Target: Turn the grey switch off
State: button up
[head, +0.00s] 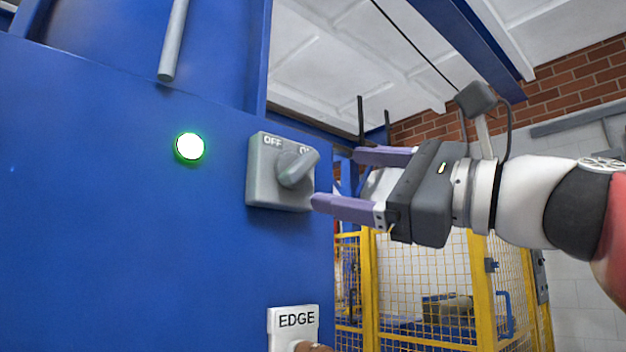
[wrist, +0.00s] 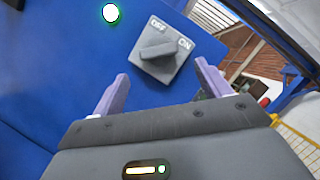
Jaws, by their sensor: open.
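The grey switch (head: 280,190) is a square plate with a rotary knob (head: 298,167), mounted on the blue panel and marked OFF and ON. The knob's pointer is turned toward the ON mark. The switch also shows in the wrist view (wrist: 161,50), ahead of my fingers. My gripper (head: 330,178) has purple fingers and is open and empty. It is just to the right of the switch in the head view, with its fingertips pointing at the panel. In the wrist view my gripper (wrist: 160,82) has its fingers apart, one on each side below the switch. I see no clear contact with the knob.
A lit green lamp (head: 189,146) is on the blue panel (head: 110,230) left of the switch. A white EDGE plate (head: 293,323) is below the switch. A grey bar (head: 173,40) is above the lamp. Yellow mesh fencing (head: 420,280) stands behind.

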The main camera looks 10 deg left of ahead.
aim_at(306, 173)
jog(key=p+x, duration=0.1)
jog(key=x, duration=0.4)
jog(key=shift+w+a+r, duration=0.1)
jog(key=shift+w+a, duration=0.05)
jog(key=shift+a, duration=0.1)
jog(key=c, duration=1)
